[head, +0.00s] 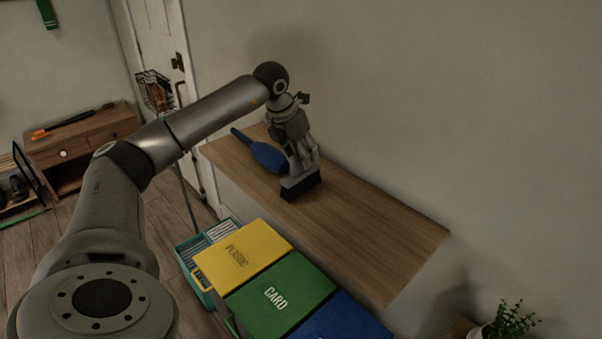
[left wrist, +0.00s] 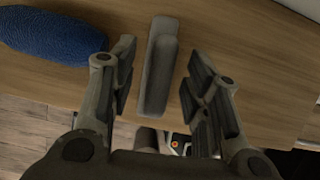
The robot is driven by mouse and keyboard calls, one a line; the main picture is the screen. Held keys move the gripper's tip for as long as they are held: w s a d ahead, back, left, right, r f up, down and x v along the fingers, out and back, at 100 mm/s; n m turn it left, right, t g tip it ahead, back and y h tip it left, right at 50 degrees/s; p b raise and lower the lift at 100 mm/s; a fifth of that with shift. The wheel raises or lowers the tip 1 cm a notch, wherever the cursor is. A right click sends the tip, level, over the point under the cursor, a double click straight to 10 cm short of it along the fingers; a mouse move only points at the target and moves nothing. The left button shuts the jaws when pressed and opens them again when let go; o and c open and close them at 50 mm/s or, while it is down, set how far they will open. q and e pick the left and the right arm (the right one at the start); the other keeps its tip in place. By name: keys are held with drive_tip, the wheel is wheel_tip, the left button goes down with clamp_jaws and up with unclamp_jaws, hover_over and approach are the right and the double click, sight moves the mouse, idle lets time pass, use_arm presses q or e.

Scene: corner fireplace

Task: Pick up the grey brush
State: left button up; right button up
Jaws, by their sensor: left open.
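In the left wrist view the grey brush (left wrist: 158,70) lies between the two open fingers of my left gripper (left wrist: 160,72), with a gap on each side. I cannot tell how far down the fingers reach beside it. My right gripper is in neither view.
A blue duster (head: 268,157) lies on the shelf just left of the gripper; it also shows in the left wrist view (left wrist: 50,35). The shelf's right part is clear. Below are bins with yellow (head: 242,255), green (head: 280,295) and blue lids. A wall stands behind.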

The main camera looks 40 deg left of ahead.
use_arm(q)
drive_tip(key=shift+w+f, duration=0.15)
drive_tip(key=shift+f, duration=0.1)
drive_tip(key=shift+r, duration=0.1)
clamp_jaws()
drive_tip(key=shift+r, duration=0.1)
